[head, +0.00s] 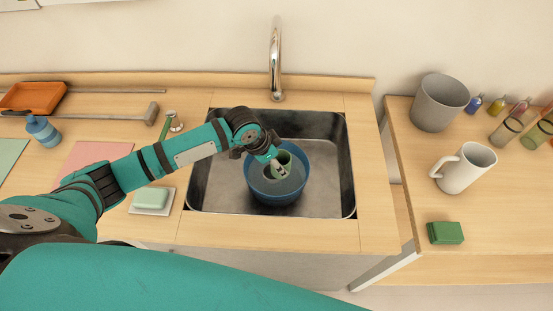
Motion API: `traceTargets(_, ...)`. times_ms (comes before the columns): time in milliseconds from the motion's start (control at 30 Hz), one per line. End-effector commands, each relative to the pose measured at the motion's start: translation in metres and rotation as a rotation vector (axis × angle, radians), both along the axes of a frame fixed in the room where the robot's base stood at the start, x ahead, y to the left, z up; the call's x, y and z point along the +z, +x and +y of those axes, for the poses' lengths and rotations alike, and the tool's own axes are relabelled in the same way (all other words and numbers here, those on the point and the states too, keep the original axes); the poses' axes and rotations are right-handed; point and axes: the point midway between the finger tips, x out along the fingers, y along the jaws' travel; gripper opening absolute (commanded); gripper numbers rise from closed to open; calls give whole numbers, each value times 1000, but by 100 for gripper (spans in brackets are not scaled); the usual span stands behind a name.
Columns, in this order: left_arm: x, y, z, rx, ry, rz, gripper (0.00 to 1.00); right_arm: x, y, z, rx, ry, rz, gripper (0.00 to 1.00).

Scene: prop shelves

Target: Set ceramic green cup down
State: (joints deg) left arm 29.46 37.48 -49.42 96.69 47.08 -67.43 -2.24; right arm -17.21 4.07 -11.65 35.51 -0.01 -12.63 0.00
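The green cup (285,157) is in the sink, inside or just above the blue basin (262,196). My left arm reaches in from the left. Its gripper (279,168) is at the near left side of the cup, with its fingers closed on the cup's wall. The fingers and wrist cover part of the cup. I cannot tell whether the cup's base touches the basin's floor. My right gripper is not in view.
The basin stands in the metal sink (330,195), below the faucet (276,60). A soap bar (151,198) on a white dish lies left of the sink. A grey bucket (440,102), white mug (464,168) and green block (445,233) are on the right table.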

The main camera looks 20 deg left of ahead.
Motion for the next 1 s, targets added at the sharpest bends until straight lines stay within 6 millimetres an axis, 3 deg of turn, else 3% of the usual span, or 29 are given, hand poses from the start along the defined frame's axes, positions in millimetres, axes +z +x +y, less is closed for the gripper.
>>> traceTargets(33, 0, 0, 0, 0, 0, 0, 59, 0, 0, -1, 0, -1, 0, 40)
traceTargets(200, 0, 0, 0, 0, 0, 0, 80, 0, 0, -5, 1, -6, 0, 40)
traceTargets(567, 7, 0, 0, 0, 0, -1, 80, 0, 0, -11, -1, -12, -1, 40)
traceTargets(733, 31, -4, 7, 1, 1, -3, 80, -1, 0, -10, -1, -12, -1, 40)
traceTargets(1000, 87, -21, 23, 1, 1, -3, 80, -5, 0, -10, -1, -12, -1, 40)
